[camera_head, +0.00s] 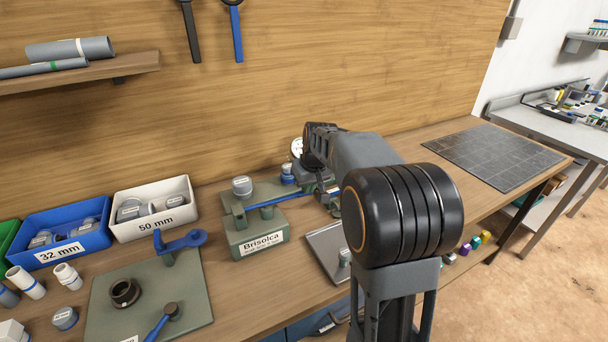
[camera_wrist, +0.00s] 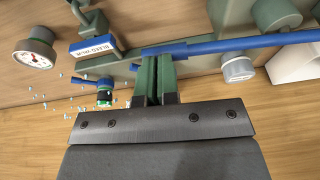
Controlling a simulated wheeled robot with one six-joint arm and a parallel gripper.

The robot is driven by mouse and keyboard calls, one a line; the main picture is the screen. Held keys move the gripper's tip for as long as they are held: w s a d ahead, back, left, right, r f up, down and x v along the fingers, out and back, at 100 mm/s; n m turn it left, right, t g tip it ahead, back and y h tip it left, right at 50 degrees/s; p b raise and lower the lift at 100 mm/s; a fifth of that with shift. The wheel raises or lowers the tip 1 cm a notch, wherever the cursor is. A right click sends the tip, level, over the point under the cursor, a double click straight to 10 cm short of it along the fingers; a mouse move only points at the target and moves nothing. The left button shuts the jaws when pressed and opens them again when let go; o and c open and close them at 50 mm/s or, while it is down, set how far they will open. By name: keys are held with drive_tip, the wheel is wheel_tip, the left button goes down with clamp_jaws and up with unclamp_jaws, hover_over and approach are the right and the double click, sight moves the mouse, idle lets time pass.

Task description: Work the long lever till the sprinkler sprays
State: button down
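The long blue lever (camera_head: 275,202) runs from the green pump block (camera_head: 250,232) labelled "Brisolca" to my gripper (camera_head: 325,190). In the wrist view the blue lever (camera_wrist: 235,42) crosses the top, and its thicker sleeve lies at my fingertips. The two green-padded fingers of my gripper (camera_wrist: 157,62) are close together, side by side along the lever. They appear to touch it rather than clasp it. A small blue and green nozzle, apparently the sprinkler (camera_wrist: 104,94), is left of the fingers, with pale blue droplets scattered around it. My arm hides part of this area in the head view.
A pressure gauge (camera_wrist: 36,50) and a "bleed valve" label (camera_wrist: 95,50) are near the nozzle. A green plate (camera_head: 190,295) with blue handles, a blue bin (camera_head: 62,256) and a white bin (camera_head: 150,226) stand left. The bench beside the dark tiled mat (camera_head: 500,155) is clear.

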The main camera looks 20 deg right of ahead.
wheel_tip(320, 180, up, 4)
drive_tip(key=shift+d+p, duration=0.15)
drive_tip(key=shift+p, duration=1.1)
drive_tip(key=d+v, duration=0.1)
drive_tip(key=v, duration=0.8)
drive_tip(key=shift+d+r, duration=0.3)
drive_tip(key=shift+d, duration=0.05)
drive_tip(key=shift+s, duration=0.1)
